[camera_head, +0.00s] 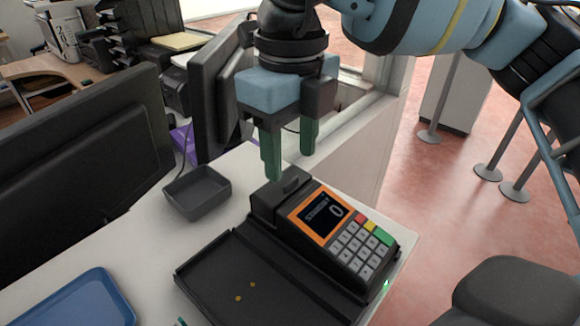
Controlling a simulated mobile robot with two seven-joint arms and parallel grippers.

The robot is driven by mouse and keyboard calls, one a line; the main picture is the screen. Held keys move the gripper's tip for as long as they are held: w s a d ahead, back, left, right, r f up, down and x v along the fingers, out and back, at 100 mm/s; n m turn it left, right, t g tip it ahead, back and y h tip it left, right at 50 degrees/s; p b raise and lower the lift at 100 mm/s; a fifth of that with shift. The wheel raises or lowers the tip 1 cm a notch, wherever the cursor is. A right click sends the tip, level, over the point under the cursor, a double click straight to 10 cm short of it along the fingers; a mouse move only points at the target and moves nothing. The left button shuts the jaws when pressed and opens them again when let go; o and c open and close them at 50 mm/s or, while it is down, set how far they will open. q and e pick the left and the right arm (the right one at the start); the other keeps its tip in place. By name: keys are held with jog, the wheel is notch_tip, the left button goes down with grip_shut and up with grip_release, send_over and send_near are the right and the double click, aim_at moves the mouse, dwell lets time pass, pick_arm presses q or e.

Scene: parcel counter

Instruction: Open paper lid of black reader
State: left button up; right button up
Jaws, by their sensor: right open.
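The black reader (311,236) stands on the white counter, with an orange-framed screen (319,213) showing 0 and a keypad. The raised black part at its far end, which looks like the paper lid (291,184), appears shut; its edge detail is too small to tell. My right gripper (289,165) comes down from above with its green fingers apart and nothing between them. Its fingertips are just above and behind the reader's far end, with one finger close to the lid; I cannot tell whether it touches. My left gripper is not in view.
A flat black tray (215,267) with two small yellow dots adjoins the reader. A small dark open box (197,193) and a blue tray (78,302) lie to the left. Monitors (214,95) stand behind, near my gripper. The counter's right edge is close to the reader.

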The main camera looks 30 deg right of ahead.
aim_at(291, 181)
notch_tip(291, 181, down, 2)
jog(key=shift+f, duration=0.2)
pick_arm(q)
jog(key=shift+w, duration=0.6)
pick_arm(e)
jog(key=shift+f, duration=0.65)
